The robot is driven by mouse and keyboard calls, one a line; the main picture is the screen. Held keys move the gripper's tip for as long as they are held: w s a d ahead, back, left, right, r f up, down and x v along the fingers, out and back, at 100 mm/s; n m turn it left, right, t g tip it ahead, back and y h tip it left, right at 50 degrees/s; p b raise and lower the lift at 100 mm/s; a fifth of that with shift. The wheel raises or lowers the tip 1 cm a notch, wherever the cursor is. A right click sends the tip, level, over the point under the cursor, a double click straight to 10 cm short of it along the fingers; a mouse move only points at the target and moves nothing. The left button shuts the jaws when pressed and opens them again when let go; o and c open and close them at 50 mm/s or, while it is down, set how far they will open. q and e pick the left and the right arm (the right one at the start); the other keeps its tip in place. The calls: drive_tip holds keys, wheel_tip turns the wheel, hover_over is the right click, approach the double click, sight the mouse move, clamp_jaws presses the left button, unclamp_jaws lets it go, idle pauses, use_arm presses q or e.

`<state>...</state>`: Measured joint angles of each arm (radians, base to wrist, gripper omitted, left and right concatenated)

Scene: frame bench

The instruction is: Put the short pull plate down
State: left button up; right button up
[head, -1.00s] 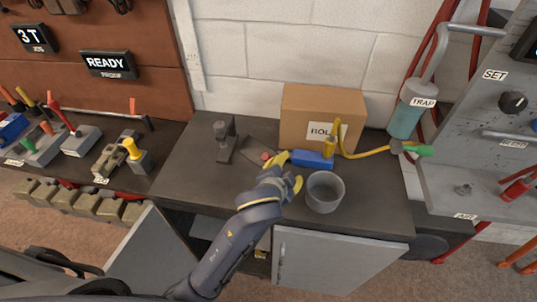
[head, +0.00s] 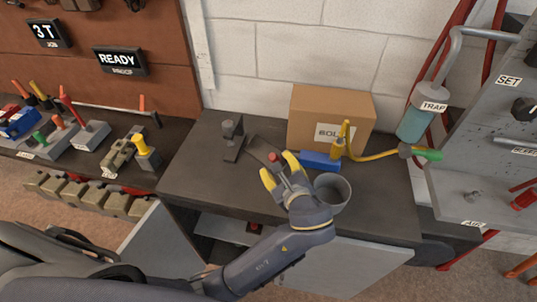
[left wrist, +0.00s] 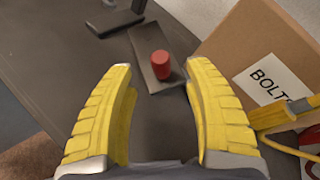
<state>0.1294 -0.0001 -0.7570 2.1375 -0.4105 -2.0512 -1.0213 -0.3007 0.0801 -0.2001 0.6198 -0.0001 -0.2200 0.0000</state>
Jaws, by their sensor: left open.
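The short pull plate is a dark flat plate (head: 260,146) with a red knob (head: 273,157). It lies on the dark bench top, between a small black stand and the cardboard box. In the left wrist view the plate (left wrist: 143,42) and its upright red knob (left wrist: 161,65) show just beyond my fingertips. My left gripper (head: 279,167) has yellow fingers, spread apart and empty. The knob appears between the fingertips in the wrist view, with no contact visible. My right gripper is in no view.
A black stand (head: 232,140) is left of the plate. A cardboard box (head: 330,115) labelled BOLTS, a blue block (head: 320,161) with a yellow hose and a grey cup (head: 333,190) are to the right. The bench's front left (head: 200,180) is clear.

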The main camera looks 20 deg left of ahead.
sight(274, 160)
use_arm(q)
drive_tip(key=shift+x, duration=2.95)
drive_tip(key=shift+w, duration=0.1)
clamp_jaws()
drive_tip(key=shift+r, duration=0.1)
